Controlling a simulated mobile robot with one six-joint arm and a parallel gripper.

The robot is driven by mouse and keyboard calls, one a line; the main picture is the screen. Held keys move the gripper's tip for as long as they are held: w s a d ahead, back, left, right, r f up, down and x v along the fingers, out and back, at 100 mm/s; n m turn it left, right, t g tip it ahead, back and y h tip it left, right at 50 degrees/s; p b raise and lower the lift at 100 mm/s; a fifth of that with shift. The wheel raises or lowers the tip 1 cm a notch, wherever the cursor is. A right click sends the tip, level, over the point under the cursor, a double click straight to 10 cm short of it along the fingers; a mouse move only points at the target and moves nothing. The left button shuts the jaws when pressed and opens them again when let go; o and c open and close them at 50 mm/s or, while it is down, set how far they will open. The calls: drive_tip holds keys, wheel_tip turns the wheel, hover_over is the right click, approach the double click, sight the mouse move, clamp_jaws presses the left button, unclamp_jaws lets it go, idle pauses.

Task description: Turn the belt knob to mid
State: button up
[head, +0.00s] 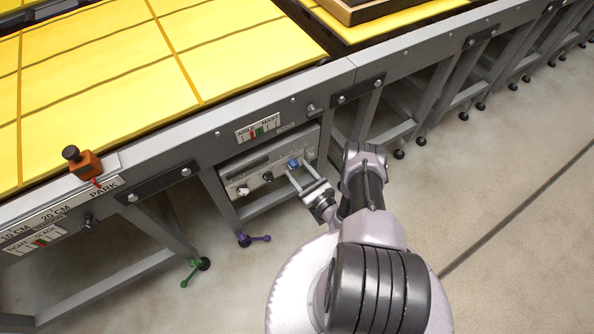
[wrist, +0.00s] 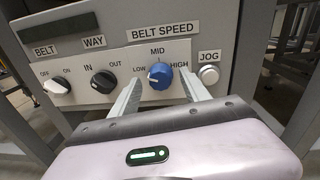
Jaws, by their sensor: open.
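The blue belt speed knob (wrist: 160,75) is on a light grey control panel (wrist: 120,62) below the "BELT SPEED" label. LOW is printed at its left, MID above it and HIGH at its right. Its white mark points left, toward LOW. My gripper (wrist: 161,82) is open, with one finger on either side of the knob's lower part. I cannot tell whether the fingers touch it. In the head view the blue knob (head: 293,163) is small, at the panel's right part, with my gripper (head: 301,174) in front of it.
A white BELT off/on knob (wrist: 57,87) and a black IN/OUT knob (wrist: 104,82) are to the left. A JOG button (wrist: 208,74) is close to the right finger. The yellow-topped conveyor table (head: 110,75) is above the panel. Open floor (head: 480,180) lies at right.

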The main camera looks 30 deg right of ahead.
drive_tip(key=shift+w, duration=0.65)
drive_tip(key=shift+c, duration=0.2)
clamp_jaws()
